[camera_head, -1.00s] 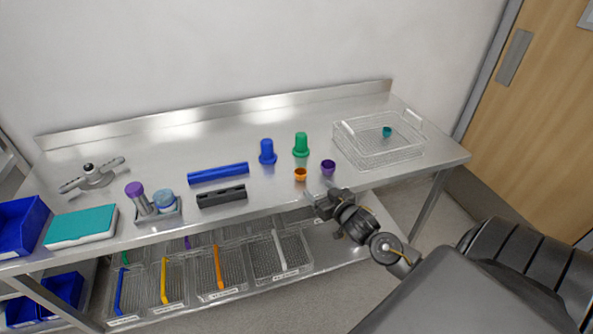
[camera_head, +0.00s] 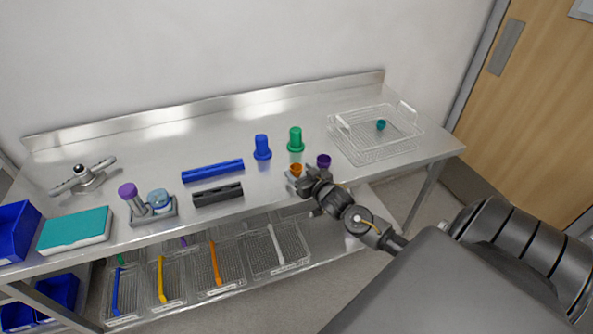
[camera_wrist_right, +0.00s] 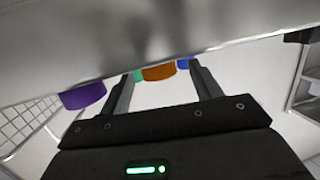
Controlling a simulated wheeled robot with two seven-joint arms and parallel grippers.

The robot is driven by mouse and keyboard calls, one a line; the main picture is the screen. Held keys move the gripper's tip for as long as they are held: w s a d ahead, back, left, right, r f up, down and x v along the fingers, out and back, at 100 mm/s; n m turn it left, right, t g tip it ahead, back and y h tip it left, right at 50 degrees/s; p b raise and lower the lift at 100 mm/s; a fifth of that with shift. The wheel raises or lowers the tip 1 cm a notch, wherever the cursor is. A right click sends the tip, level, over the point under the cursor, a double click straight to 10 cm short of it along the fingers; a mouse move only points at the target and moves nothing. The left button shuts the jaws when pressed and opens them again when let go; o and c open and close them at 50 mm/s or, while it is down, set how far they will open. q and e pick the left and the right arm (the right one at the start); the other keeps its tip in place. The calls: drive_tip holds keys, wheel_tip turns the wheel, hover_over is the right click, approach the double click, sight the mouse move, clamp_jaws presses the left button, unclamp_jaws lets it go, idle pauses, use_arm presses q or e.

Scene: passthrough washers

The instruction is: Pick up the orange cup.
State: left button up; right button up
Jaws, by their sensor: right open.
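The small orange cup (camera_head: 296,168) stands on the steel table near its front edge. My right gripper (camera_head: 301,180) is open, low over the front edge, right at the cup and partly covering it. In the right wrist view the orange cup (camera_wrist_right: 158,73) shows between the two spread fingers (camera_wrist_right: 161,78). I cannot tell whether either finger touches it. My left gripper is not in view.
A purple cup (camera_head: 323,160) stands close to the right of the gripper. Green (camera_head: 295,140) and blue (camera_head: 262,148) cup-like pieces stand behind. A wire basket (camera_head: 372,150) with a teal cup (camera_head: 381,125) is at right. A dark slotted block (camera_head: 218,194) lies left.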

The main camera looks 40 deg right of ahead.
sight(294, 166)
drive_tip(key=p+x, duration=0.1)
drive_tip(key=x, duration=0.3)
drive_tip(key=shift+w+d, duration=0.1)
drive_tip(key=shift+w, duration=0.3)
drive_tip(key=c, duration=1)
